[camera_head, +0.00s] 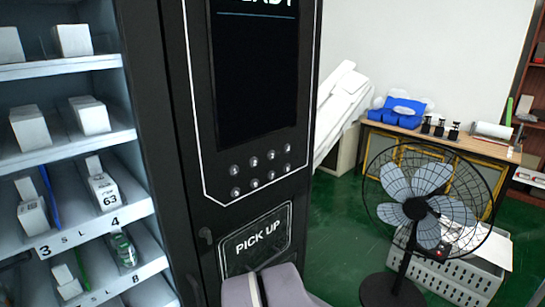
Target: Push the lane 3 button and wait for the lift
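The vending machine's button panel has two rows of round silver buttons (271,155) below a dark screen (255,75). The screen's top text is cut off by the frame edge; the letters end in "DY". The shelf label "3" (45,251) is at the left, below white boxes (33,217). The lift is not visible. A grey part of my arm shows at the bottom, in front of the pick-up door (258,238); my gripper's fingers are not visible.
Lit shelves with white boxes fill the left side. To the right stand a black fan (415,207), a white crate (440,280) and a wooden table (450,135) with a blue item (395,115) and several small black objects. Some green floor (335,235) is clear between machine and fan.

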